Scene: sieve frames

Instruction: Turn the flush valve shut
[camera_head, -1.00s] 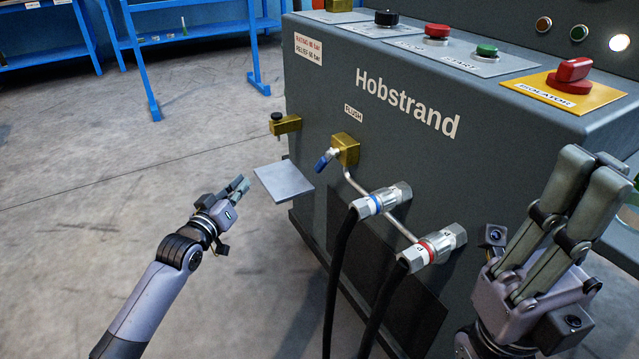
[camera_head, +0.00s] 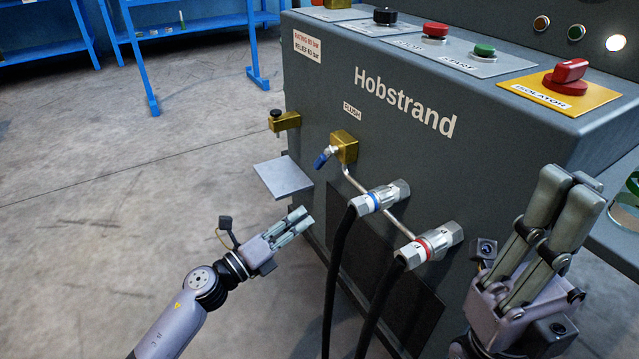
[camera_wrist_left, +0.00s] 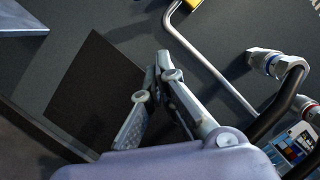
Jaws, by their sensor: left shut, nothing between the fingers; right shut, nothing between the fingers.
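The flush valve is a brass block (camera_head: 345,146) under the FLUSH label on the front of the grey Hobstrand machine. Its blue lever (camera_head: 323,158) points down and to the left. A corner of the brass also shows at the top of the left wrist view (camera_wrist_left: 190,5). My left gripper (camera_head: 306,219) is shut and empty, below and left of the valve, beneath the small grey shelf; it is apart from the lever. In the left wrist view its fingertips (camera_wrist_left: 163,62) meet in front of the machine's face. My right gripper (camera_head: 572,185) is shut and empty, raised at the right, pointing up.
Two hose couplings, blue-banded (camera_head: 379,198) and red-banded (camera_head: 430,246), stick out right of the valve with black hoses hanging down. A grey shelf (camera_head: 284,177) juts out left of it, below a small brass fitting (camera_head: 285,122). The floor at left is clear.

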